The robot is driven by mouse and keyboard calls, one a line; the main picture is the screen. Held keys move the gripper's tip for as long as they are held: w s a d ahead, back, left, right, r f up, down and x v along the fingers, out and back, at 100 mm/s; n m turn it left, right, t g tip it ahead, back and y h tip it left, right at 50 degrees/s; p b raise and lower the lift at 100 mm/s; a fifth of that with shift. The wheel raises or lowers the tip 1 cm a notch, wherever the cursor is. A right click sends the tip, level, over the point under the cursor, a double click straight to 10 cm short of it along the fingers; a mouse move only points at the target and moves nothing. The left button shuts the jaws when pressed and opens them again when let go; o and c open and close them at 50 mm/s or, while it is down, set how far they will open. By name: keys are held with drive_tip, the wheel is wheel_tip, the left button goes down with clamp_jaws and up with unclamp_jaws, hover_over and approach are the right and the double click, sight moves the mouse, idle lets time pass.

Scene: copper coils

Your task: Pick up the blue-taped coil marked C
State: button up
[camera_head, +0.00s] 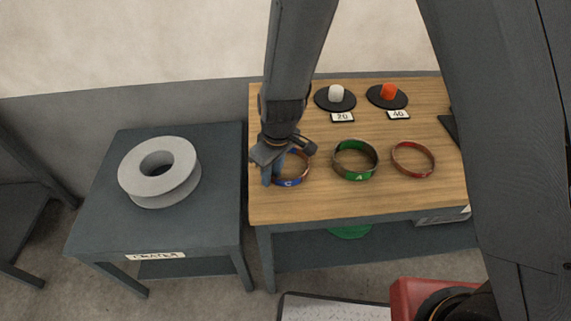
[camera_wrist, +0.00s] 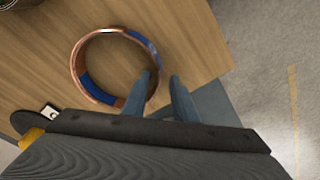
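The blue-taped coil marked C (camera_head: 289,183) is a copper ring lying flat at the left front of the wooden table. In the wrist view the coil (camera_wrist: 84,82) shows whole except where a finger overlaps its right side. My gripper (camera_head: 273,173) points down at the coil's left side. In the wrist view my gripper (camera_wrist: 162,78) has its two blue-grey fingers parted, one over the inside of the ring and one outside it, with the ring's wall between them. I cannot tell whether either finger touches the coil or how far down they reach.
A green-taped coil A (camera_head: 355,174) and a red-taped coil (camera_head: 413,174) lie to the right. Black discs with a white weight (camera_head: 336,93) and an orange weight (camera_head: 388,91) stand behind. A grey spool (camera_head: 160,172) sits on the dark side table (camera_head: 105,215) at left.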

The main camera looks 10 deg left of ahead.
clamp_jaws()
idle(1.4)
